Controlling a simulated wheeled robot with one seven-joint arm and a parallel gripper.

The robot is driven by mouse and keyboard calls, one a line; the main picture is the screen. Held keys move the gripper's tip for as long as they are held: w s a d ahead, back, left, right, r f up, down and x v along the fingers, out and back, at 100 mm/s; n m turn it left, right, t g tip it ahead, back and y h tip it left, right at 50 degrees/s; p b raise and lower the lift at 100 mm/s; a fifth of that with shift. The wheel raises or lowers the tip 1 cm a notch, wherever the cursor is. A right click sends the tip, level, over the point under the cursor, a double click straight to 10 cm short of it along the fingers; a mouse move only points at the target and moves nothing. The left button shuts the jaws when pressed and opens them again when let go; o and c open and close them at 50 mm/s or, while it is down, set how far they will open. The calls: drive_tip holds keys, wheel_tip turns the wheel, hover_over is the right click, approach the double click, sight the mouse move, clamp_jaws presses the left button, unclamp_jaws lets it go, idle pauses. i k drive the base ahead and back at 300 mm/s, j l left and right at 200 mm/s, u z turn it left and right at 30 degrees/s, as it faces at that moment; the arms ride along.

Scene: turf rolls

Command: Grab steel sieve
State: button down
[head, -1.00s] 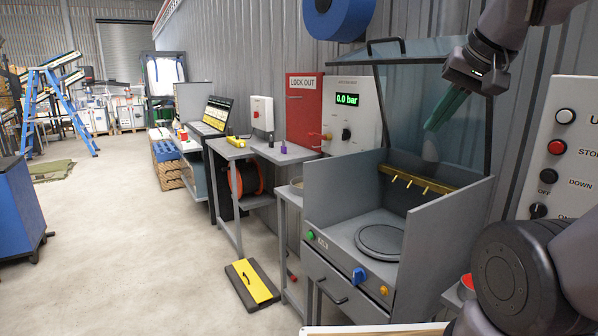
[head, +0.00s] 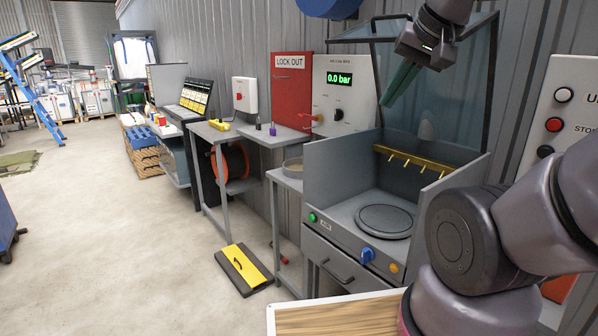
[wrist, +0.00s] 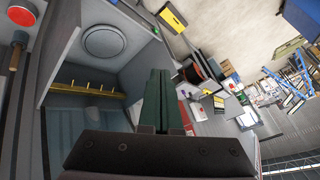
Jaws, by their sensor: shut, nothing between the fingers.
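A shallow round vessel with a grey metal rim, which looks like the steel sieve (head: 292,168), sits on a narrow grey stand left of the wash cabinet in the head view. What lies inside it looks tan, but it is too small to tell. I cannot make it out surely in the wrist view. My gripper (head: 388,100) is high in front of the cabinet's clear raised lid, to the right of and above the sieve, well apart from it. Its green fingers, also in the wrist view (wrist: 156,76), are together and empty.
The grey cabinet (head: 320,185) has a round plate (head: 385,220) and a brass rail with hooks (head: 415,160). Left are grey benches (head: 275,138), a red lock-out box (head: 291,90) and a yellow-black case (head: 244,268) on the floor. A wood-topped surface (head: 335,315) is at front.

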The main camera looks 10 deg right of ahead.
sight(293, 168)
drive_tip(key=i+j+u, duration=0.55)
drive_tip(key=i+u, duration=0.15)
drive_tip(key=i+j+u, duration=0.1)
drive_tip(key=i+u, duration=0.3)
drive_tip(key=i, duration=0.6)
drive_tip(key=i+j+z, duration=0.1)
drive_tip(key=i, duration=0.55)
drive_tip(key=i+j+z, duration=0.1)
drive_tip(key=i+z, duration=0.2)
drive_tip(key=z, duration=0.2)
drive_tip(key=i+j+z, duration=0.2)
drive_tip(key=z, duration=0.3)
drive_tip(key=i+j+z, duration=0.3)
drive_tip(key=z, duration=0.2)
drive_tip(key=i+j+z, duration=0.15)
drive_tip(key=j+z, duration=0.35)
drive_tip(key=i+j+z, duration=0.1)
drive_tip(key=j+z, duration=0.85)
drive_tip(key=i+l, duration=0.05)
drive_tip(key=l, duration=0.05)
